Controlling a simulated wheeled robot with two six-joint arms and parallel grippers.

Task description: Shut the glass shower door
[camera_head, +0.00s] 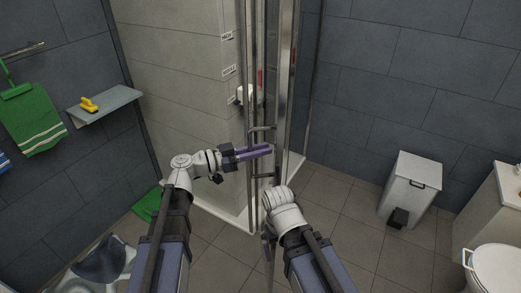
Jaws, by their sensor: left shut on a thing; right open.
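The glass shower door (284,95) stands in the middle of the camera_head view, seen nearly edge-on in its metal frame. Its metal handle (262,129) sticks out to the left, with a second mount lower down. My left gripper (262,151) reaches in from the left at handle height and is shut on the handle, its purple fingers covering the middle of it. My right gripper (268,241) is lower, in front of the door's lower part. It is open, and its fingers are mostly hidden by my wrist.
A grey bin (410,187) and a white toilet (494,270) stand at the right. A shelf (106,103) with a yellow object (89,104) and a green towel (33,122) are on the left wall. A green mat (148,205) lies at left. Tiled floor right of the door is clear.

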